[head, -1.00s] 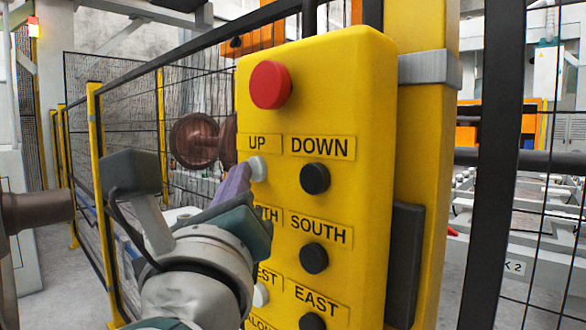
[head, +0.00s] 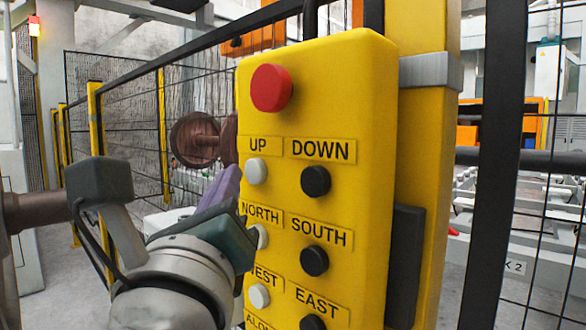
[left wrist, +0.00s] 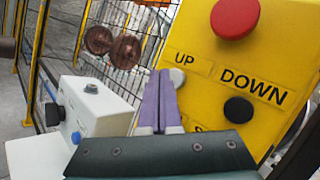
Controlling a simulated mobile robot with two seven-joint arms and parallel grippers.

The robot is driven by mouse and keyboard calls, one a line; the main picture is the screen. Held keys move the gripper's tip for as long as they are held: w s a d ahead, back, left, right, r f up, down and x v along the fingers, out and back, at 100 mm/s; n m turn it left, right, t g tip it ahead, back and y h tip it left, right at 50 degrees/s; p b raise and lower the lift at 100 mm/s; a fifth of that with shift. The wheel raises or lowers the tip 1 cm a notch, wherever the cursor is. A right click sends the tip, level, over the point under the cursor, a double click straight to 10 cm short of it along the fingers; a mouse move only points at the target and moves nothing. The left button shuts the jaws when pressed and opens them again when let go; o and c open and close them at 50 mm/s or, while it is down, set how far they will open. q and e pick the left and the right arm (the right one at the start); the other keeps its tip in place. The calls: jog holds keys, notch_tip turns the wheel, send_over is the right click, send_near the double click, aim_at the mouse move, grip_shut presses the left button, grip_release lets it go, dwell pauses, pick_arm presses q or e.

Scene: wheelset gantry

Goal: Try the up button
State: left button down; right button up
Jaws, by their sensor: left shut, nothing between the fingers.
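The white UP button (head: 256,171) is on the yellow control box (head: 350,110), under the UP label and below the red knob (head: 271,88). It also shows in the left wrist view (left wrist: 177,77), just right of the fingertips. My left gripper (head: 232,172) has purple fingers, shut and empty. In the head view its tips are just left of the UP button with a small gap seen between them. In the left wrist view the shut fingers (left wrist: 160,78) point up at the button; whether they touch it is hard to tell. My right gripper is not in view.
The black DOWN button (head: 315,181) is to the right of UP. The NORTH button (head: 259,237) and SOUTH button (head: 314,261) are below. A mesh fence (head: 128,110) runs behind at left. A white box with buttons (left wrist: 90,108) stands left in the wrist view.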

pick_arm(q)
jog(key=s+a, duration=0.1)
jog(key=s, duration=0.1)
jog(key=s+a, duration=0.2)
jog(key=shift+p, duration=0.4)
dwell(0.4)
